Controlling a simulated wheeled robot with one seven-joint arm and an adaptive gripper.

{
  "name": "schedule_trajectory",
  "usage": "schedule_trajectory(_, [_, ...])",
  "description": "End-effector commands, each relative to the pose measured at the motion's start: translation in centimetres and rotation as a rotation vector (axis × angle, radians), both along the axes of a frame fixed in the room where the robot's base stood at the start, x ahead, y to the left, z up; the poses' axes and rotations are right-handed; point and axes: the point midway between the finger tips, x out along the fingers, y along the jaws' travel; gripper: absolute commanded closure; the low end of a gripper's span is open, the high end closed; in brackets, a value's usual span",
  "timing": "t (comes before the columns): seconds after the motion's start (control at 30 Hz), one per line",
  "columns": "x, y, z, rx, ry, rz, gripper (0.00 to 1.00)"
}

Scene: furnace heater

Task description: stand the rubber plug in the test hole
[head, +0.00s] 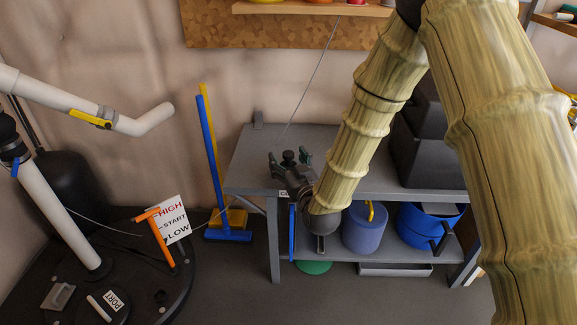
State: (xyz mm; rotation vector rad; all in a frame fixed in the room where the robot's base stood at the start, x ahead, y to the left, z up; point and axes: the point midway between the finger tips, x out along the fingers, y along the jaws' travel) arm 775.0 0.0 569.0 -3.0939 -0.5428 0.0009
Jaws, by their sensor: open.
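My gripper (290,165) is at the left part of the grey workbench (250,165), at the end of my arm. Its jaws are open. A small dark knobbed piece (288,157), which looks like the rubber plug, stands upright between or just behind the fingertips; I cannot tell whether they touch it. The test hole is not clearly identifiable. A dark round base (135,235) at lower left bears a disc marked PORT (114,300) and a small dark round feature (159,296), possibly a hole.
An orange handle (160,240) and a HIGH/START/LOW sign (172,219) stand on the base. White pipes (60,215) rise at left. Black cases (425,145) occupy the bench's right.

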Motion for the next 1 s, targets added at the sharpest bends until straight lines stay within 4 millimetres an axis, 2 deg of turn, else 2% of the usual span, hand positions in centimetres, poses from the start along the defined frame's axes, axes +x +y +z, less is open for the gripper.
schedule_trajectory(0.07, [0.0,0.0,0.0,0.000,0.000,0.000,0.29])
schedule_trajectory(0.33, [0.0,0.0,0.0,0.000,0.000,0.000,0.78])
schedule_trajectory(0.73, [0.0,0.0,0.7,0.000,-0.001,0.000,0.80])
schedule_trajectory(1.0, [0.0,0.0,4.5,0.000,-0.003,-0.001,0.80])
